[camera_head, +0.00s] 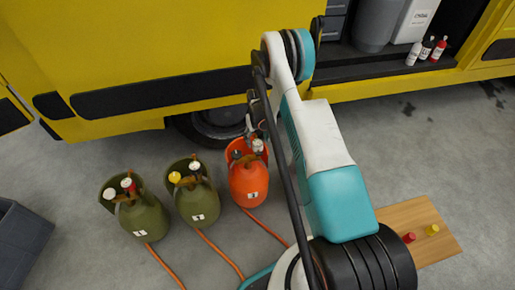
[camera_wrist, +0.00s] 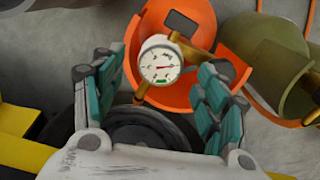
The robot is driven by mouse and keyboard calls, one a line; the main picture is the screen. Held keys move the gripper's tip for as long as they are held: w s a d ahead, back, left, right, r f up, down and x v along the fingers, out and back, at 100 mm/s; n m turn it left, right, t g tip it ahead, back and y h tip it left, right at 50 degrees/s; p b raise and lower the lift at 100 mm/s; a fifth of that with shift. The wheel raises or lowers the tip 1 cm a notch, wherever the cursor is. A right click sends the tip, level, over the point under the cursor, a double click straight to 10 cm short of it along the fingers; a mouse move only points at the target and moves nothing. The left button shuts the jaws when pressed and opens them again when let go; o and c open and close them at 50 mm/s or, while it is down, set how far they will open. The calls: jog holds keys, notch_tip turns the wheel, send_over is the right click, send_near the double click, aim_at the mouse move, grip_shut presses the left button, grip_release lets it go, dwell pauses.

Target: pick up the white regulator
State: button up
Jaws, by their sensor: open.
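A white regulator with a round dial (camera_wrist: 161,62) sits on a brass-coloured fitting at the top of the orange cylinder (camera_wrist: 205,28). In the head view the white regulator (camera_head: 258,145) shows at the top of the orange cylinder (camera_head: 248,183). My gripper (camera_wrist: 157,67) is open, its teal fingers on either side of the dial in the wrist view. I see no clear contact, and cannot tell how far the fingertips are from it. In the head view my gripper (camera_head: 256,124) is partly hidden by my arm, just above the orange cylinder.
Two olive cylinders, one in the middle (camera_head: 197,200) and one at left (camera_head: 140,217), carry white, red and yellow knobs. Orange hoses run along the floor. A yellow truck (camera_head: 130,60) stands close behind. A wooden board (camera_head: 420,215) holds red and yellow pieces.

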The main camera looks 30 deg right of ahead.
aim_at(257, 142)
notch_tip(257, 142, down, 4)
jog(key=shift+r+b, duration=0.2)
jog(key=shift+b, duration=0.45)
jog(key=shift+r, duration=0.1)
jog(key=c, duration=1.2)
jog(key=shift+o, duration=0.2)
jog(key=shift+r, duration=0.1)
notch_tip(257, 142, up, 20)
jog(key=p, duration=0.7)
